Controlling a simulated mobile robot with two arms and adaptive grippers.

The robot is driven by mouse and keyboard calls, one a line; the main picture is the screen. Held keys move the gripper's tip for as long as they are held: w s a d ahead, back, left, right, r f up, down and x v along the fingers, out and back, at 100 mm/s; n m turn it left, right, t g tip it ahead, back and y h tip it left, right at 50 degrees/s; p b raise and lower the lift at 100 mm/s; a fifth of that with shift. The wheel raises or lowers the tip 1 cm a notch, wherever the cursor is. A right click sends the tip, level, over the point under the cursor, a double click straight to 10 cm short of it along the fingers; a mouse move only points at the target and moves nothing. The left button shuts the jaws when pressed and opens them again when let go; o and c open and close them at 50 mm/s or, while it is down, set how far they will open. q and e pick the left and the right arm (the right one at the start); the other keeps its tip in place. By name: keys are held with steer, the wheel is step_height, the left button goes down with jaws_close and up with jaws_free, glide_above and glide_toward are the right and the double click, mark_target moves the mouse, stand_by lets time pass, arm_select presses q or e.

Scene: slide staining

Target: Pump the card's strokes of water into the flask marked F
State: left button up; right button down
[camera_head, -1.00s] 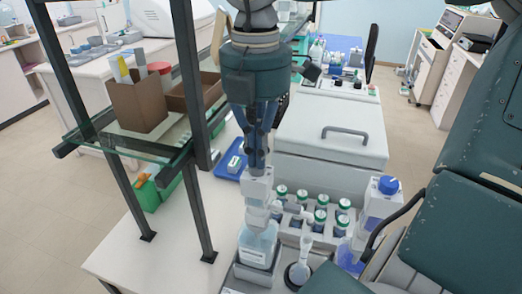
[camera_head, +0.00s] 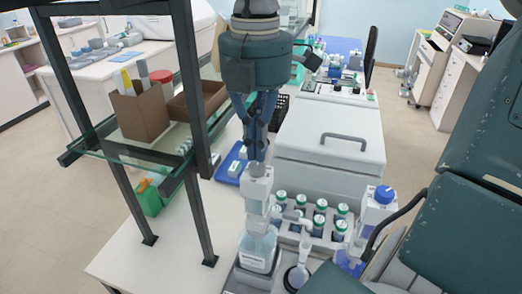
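A clear bottle of pale blue liquid (camera_head: 257,252) stands at the front of the bench, with a tall white pump head (camera_head: 257,186) on top. My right gripper (camera_head: 257,158) points straight down over it, its fingers closed together on the top of the pump head. A small clear flask with a narrow neck (camera_head: 302,255) stands just right of the bottle. Its marking cannot be read, and its liquid level is too small to tell. No card with a stroke count can be made out. My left gripper is not in view.
A rack of green-capped vials (camera_head: 319,222) stands behind the flask. A blue-capped dispenser bottle (camera_head: 379,208) stands to the right, near my dark green arm link. A white lidded machine (camera_head: 330,165) fills the back. A glass shelf (camera_head: 125,150) with dark posts stands left.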

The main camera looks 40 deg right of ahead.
mark_target(258, 166)
steer(key=shift+f, duration=0.15)
steer(key=shift+f+b, duration=2.1)
steer(key=shift+b, duration=0.05)
steer(key=shift+s+f, duration=0.1)
stand_by(0.4)
steer(key=shift+r+p, duration=1.25)
steer(key=shift+r, duration=1.05)
steer(key=shift+r, duration=0.1)
step_height(258, 166, up, 5)
steer(key=p, duration=0.3)
